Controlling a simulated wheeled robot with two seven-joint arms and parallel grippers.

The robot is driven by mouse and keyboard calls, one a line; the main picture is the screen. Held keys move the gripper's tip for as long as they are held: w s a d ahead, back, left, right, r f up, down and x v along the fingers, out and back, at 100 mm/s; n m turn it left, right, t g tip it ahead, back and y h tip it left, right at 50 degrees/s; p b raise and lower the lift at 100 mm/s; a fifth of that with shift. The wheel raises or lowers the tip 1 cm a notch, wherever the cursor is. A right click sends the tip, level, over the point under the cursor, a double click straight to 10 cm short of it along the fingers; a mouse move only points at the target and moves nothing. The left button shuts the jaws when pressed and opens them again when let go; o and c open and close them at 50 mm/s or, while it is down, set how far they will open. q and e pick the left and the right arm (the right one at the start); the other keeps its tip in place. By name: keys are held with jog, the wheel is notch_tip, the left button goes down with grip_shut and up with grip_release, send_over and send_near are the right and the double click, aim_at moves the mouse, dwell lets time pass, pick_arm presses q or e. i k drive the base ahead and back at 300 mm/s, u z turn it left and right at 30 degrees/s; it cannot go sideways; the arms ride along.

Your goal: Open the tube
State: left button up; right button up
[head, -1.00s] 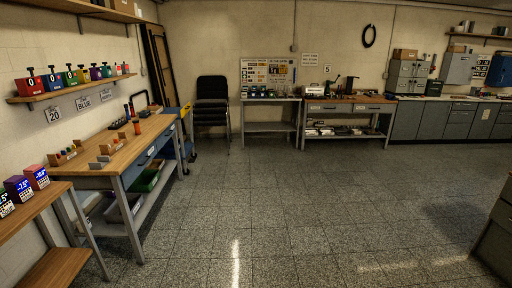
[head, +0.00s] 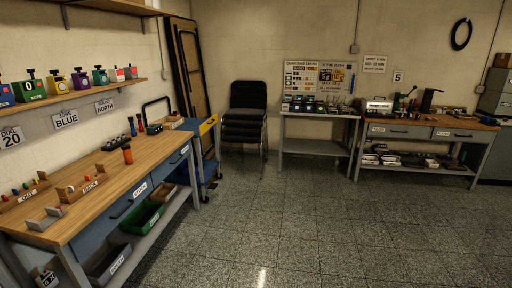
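No gripper of mine shows in the head view. I cannot tell for certain which thing is the tube. An orange cylinder with a dark top (head: 127,155) stands upright on the wooden workbench (head: 128,172) at the left. Smaller upright pieces, one blue with a dark top (head: 140,123) and one dark with red (head: 132,125), stand farther back on the same bench. They are too small to tell whether any has a cap.
A shelf (head: 70,94) above the bench holds several coloured boxes. A blue cart (head: 207,150) stands at the bench's far end, near stacked black chairs (head: 245,115). Two tables (head: 318,114) (head: 420,132) stand along the back wall. The speckled floor (head: 330,230) is clear.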

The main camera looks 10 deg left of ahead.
aim_at(127, 155)
jog(key=u, duration=0.7)
jog(key=i, duration=2.25)
jog(key=u, duration=0.85)
